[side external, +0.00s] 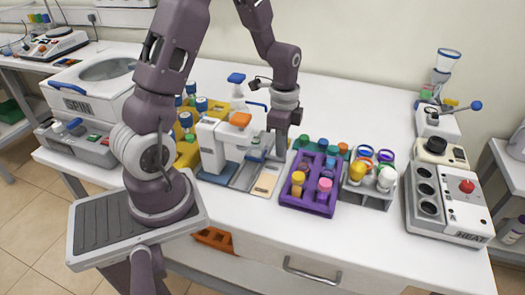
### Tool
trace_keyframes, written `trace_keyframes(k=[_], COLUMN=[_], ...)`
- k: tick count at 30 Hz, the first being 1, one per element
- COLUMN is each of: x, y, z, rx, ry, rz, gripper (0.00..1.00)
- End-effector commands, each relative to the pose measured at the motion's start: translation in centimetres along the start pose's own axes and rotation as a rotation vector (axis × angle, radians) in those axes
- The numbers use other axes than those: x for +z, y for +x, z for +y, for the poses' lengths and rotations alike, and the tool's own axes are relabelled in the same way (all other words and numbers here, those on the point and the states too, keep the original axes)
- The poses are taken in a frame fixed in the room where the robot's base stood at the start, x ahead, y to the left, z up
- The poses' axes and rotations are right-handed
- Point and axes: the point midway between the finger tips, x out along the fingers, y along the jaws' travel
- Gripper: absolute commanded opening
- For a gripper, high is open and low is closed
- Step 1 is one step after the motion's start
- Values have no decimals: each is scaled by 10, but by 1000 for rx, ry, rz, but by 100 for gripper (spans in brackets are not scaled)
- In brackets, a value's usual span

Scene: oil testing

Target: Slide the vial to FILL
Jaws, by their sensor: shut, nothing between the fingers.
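My gripper (278,154) points down with its fingers shut, at the right side of a white device with an orange knob (240,119). A flat track with a tan plate (265,184) runs out toward the front of the table below the gripper. I cannot make out the vial or a FILL label at this size; the gripper and the device cover part of the track. I cannot tell whether the fingers touch anything there.
A purple rack (306,206) with capped tubes stands just right of the track. A grey rack (377,197) and a HEAT unit (470,212) stand further right. A yellow holder (186,155) is left of the device, and the SPIN machine (85,106) is at far left.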

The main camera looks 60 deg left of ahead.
Motion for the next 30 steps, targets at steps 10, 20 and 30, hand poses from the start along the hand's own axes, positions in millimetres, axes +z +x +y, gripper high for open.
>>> trace_keyframes(k=[10, 20, 30], x=[0, 0, 0], y=[0, 0, 0], z=[-16, -32, -49], rx=[-1, -1, 0], ry=[1, 0, 0], rz=[0, 0, 0], gripper=[0, 0, 0])
